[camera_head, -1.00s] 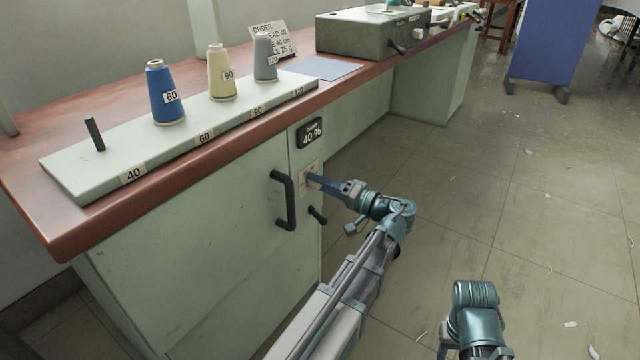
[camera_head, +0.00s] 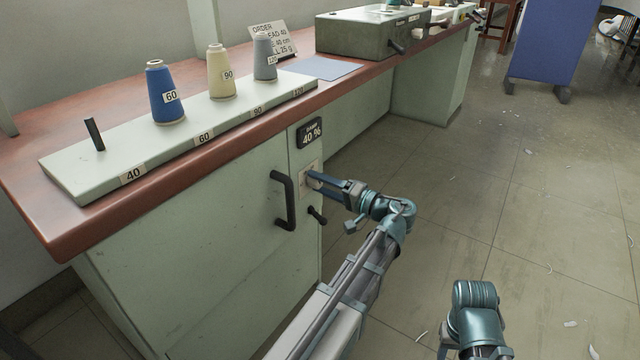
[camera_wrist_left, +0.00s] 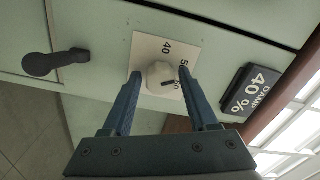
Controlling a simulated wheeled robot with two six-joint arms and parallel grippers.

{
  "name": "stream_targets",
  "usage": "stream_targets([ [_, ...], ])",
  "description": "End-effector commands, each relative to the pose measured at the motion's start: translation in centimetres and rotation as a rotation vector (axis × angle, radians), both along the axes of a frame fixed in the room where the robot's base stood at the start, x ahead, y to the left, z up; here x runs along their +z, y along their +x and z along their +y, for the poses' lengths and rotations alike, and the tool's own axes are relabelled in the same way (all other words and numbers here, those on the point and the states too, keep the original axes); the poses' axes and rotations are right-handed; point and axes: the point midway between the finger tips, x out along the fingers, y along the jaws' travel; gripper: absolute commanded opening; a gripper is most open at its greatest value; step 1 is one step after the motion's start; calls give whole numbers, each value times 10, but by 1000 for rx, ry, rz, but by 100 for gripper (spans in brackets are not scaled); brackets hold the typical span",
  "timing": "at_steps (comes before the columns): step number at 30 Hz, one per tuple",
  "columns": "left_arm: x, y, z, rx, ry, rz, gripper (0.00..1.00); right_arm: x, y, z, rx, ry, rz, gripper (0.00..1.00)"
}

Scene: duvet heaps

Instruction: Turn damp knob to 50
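The damp knob (camera_wrist_left: 160,75) is a pale, faceted knob with a dark mark, on a white scale plate (camera_wrist_left: 146,50) printed with 40, 50 and a partly hidden number. The dark mark points to the right in the wrist view. The damp display (camera_wrist_left: 253,90) reads 40 %; it also shows in the head view (camera_head: 310,133). My left gripper (camera_wrist_left: 159,76) is open, with one finger on each side of the knob and small gaps visible. It also shows in the head view (camera_head: 316,182) at the cabinet front. My right arm shows at the lower right; its fingers are out of frame.
A black door handle (camera_head: 284,200) and a small black lever (camera_head: 317,215) are close to my left gripper. Above are the wooden counter (camera_head: 230,140) and a pale rack with thread cones. The floor to the right is mostly clear.

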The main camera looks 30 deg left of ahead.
Motion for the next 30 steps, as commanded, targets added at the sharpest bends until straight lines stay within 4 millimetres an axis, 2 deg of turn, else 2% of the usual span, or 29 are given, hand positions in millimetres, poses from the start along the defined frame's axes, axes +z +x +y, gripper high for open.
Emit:
stream_targets([
  [10, 0, 0, 0, 0, 1, 0, 72, 0, 0, 0, 0, 0, 0, 50],
  [14, 0, -1, -10, -1, 0, 0, 72, 0, 0, 0, 0, 0, 0, 50],
  [24, 0, -5, -81, -4, 0, 0, 72, 0, 0, 0, 0, 0, 0, 50],
  [30, 0, -8, -116, -3, 1, 0, 72, 0, 0, 0, 0, 0, 0, 50],
])
